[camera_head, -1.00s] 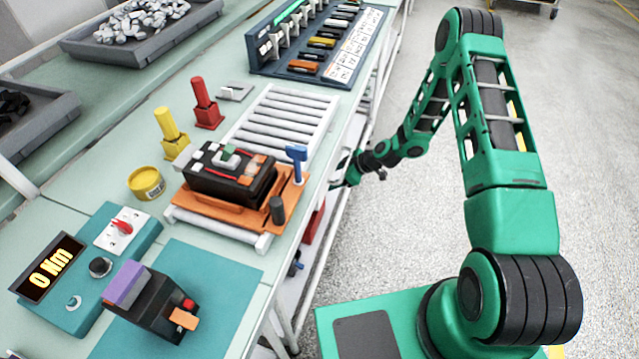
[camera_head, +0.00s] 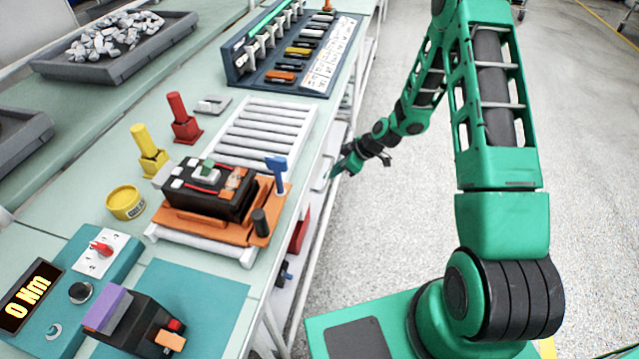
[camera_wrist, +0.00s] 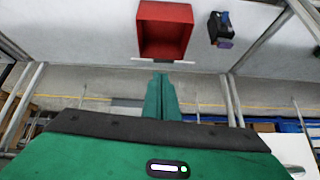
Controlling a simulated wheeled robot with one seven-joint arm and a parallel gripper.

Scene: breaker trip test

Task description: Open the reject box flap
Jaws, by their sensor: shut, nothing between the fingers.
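The red reject box (camera_wrist: 165,30) sits under the bench at the top middle of the wrist view. Its red inner walls show, and a thin pale bar (camera_wrist: 163,61) runs along its near edge. I cannot tell whether that bar belongs to the flap. In the head view only a red sliver of the box (camera_head: 299,234) shows below the bench edge. My gripper (camera_wrist: 161,78) is shut and empty, its green fingers pointing at the bar from just below it in the wrist view. In the head view my gripper (camera_head: 335,172) is beside the bench edge.
A dark device (camera_wrist: 222,30) with a purple part stands right of the box. Grey bench legs (camera_wrist: 20,105) flank the space. On the bench, a black breaker (camera_head: 208,188) sits on an orange carrier over rollers.

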